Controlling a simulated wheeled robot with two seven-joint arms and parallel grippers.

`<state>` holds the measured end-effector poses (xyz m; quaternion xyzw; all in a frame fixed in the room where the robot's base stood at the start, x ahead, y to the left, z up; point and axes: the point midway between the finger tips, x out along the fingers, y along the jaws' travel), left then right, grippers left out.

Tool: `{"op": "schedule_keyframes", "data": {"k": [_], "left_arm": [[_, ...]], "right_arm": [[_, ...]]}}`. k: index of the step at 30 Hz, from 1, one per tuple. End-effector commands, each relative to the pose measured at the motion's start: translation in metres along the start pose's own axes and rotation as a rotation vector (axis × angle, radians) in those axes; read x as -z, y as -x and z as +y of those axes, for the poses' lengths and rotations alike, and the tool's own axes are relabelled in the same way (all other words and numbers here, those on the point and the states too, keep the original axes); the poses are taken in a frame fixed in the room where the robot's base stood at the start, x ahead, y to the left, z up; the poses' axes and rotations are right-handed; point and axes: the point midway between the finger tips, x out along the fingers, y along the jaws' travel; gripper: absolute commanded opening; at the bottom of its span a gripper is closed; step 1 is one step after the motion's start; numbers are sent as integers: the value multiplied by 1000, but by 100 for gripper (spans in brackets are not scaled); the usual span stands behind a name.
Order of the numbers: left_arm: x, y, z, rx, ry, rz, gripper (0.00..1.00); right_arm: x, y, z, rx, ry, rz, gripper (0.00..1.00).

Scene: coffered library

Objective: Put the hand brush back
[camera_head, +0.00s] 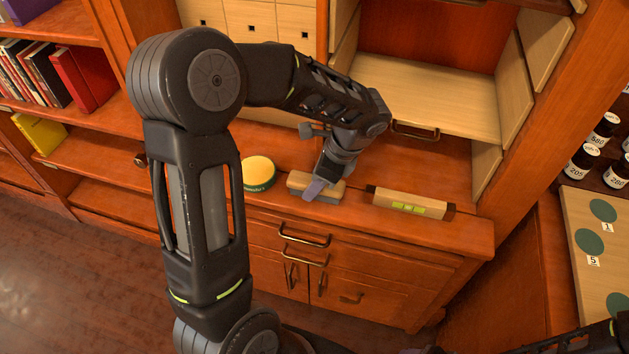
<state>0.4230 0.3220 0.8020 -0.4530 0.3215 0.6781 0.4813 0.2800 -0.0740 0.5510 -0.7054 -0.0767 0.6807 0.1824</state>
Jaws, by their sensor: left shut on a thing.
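The hand brush (299,181), with a pale wooden block and darker bristles below, is on the front of the wooden cabinet top. My left gripper (314,190) reaches down over it and is shut on it, hiding its middle. I cannot tell whether the brush touches the surface. My right arm shows only at the bottom right edge. Its gripper (432,350) is barely in the picture, and its jaws cannot be made out.
A round green-and-yellow tin (259,172) stands just left of the brush. A wooden spirit level (410,204) lies to its right. An open wooden compartment (435,95) is behind. A board with green discs (594,250) and several dark jars (583,160) are at right.

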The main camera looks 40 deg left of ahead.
Motion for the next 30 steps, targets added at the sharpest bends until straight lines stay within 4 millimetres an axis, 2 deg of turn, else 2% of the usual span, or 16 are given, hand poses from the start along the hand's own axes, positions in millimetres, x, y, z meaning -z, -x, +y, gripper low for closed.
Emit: {"op": "schedule_keyframes", "data": {"k": [4, 5, 12, 23, 26, 30], "left_arm": [[2, -4, 0, 0, 0, 0, 3], [1, -3, 0, 0, 0, 0, 43], [1, -3, 0, 0, 0, 0, 62], [0, 3, 0, 1, 0, 0, 62], [0, 12, -1, 4, 0, 0, 62], [0, 35, -1, 4, 0, 1, 62]], "right_arm": [[0, -3, 1, 0, 0, 0, 65], [0, -2, 1, 0, 0, 0, 65], [0, -2, 1, 0, 0, 0, 65], [0, 1, 0, 0, 0, 0, 65], [0, 1, 0, 0, 0, 0, 65], [0, 2, -1, 0, 0, 0, 65]]}}
